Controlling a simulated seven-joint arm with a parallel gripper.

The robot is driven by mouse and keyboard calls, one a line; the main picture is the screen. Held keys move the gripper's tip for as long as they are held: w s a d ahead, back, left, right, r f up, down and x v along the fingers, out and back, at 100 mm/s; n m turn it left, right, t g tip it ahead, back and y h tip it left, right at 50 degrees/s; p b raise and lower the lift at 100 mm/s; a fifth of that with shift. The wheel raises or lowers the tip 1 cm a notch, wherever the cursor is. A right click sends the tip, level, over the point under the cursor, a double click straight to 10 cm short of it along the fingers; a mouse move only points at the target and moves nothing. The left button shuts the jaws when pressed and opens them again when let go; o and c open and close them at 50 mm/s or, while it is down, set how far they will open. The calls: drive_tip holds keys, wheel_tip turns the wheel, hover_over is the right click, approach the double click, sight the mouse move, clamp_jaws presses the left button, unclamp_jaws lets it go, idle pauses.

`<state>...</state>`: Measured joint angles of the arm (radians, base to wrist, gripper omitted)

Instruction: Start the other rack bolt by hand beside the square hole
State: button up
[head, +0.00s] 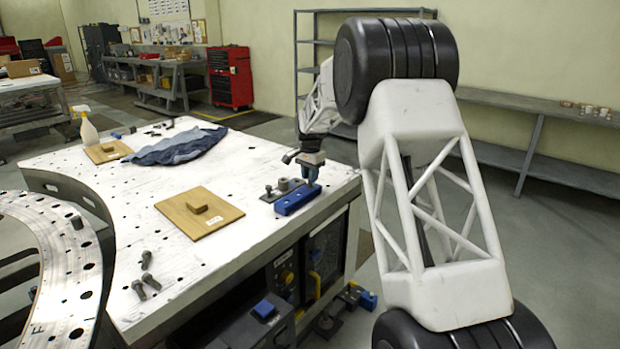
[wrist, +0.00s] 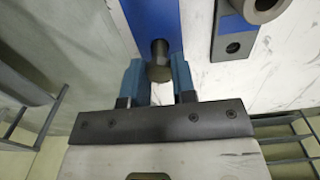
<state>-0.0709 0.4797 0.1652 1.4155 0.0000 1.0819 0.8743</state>
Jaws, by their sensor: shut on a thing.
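My gripper (head: 309,174) is low over the blue rack (head: 296,199) at the right edge of the white table. In the wrist view, the blue fingers of my gripper (wrist: 158,70) are shut on a dark bolt (wrist: 159,62), one finger on each side. The bolt's round end shows against the blue rack (wrist: 151,20), at the end of its blue strip. I cannot tell whether the bolt is in a hole or just above it. The square hole cannot be made out in either view.
Beside the rack stands a dark plate (wrist: 235,47) with a hole and a ring (wrist: 263,7). Loose bolts (head: 147,281) lie at the table's front left, near the curved ring (head: 55,285). A wooden board (head: 222,220), blue cloth (head: 180,147) and spray bottle (head: 88,130) are on the table.

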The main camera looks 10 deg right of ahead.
drive_tip(key=shift+r, duration=1.55)
drive_tip(key=shift+w, duration=0.1)
drive_tip(key=w+a+r, duration=0.2)
drive_tip(key=w+a, duration=0.2)
drive_tip(key=w, duration=0.5)
drive_tip(key=shift+w, duration=0.2)
drive_tip(key=shift+r, duration=0.1)
drive_tip(key=shift+f, duration=0.2)
idle(0.4)
drive_tip(key=shift+f, duration=2.65)
